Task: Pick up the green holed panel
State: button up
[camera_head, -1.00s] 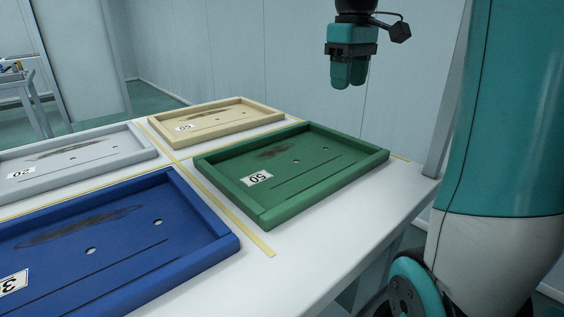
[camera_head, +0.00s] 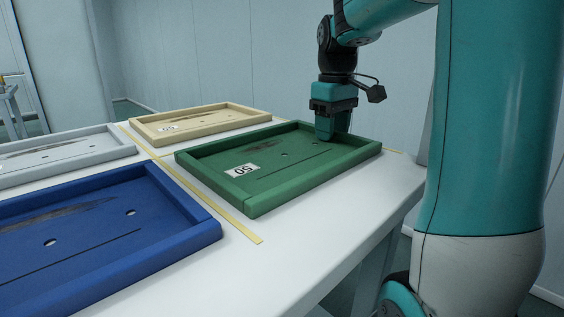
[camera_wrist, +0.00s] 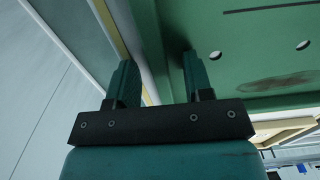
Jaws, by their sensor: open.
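The green holed panel (camera_head: 298,168) is a shallow tray with raised rims, two holes, a slot, a dark smudge and a label reading 50. It lies flat on the white table. My gripper (camera_head: 328,138) is down at its far right rim. In the wrist view my gripper (camera_wrist: 155,75) is open, with one teal finger on each side of the green rim (camera_wrist: 150,40). The right finger is over the panel's inside, the left finger outside it. I cannot tell whether either finger touches the rim.
A blue panel (camera_head: 75,262) lies at the front left, a grey one (camera_head: 75,163) at the left and a beige one (camera_head: 200,130) behind. Yellow tape lines (camera_head: 215,212) divide the white table (camera_head: 300,240). A wall stands behind the table.

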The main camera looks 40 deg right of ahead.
jog(key=shift+r, duration=0.1)
grip_shut()
jog(key=shift+r, duration=0.1)
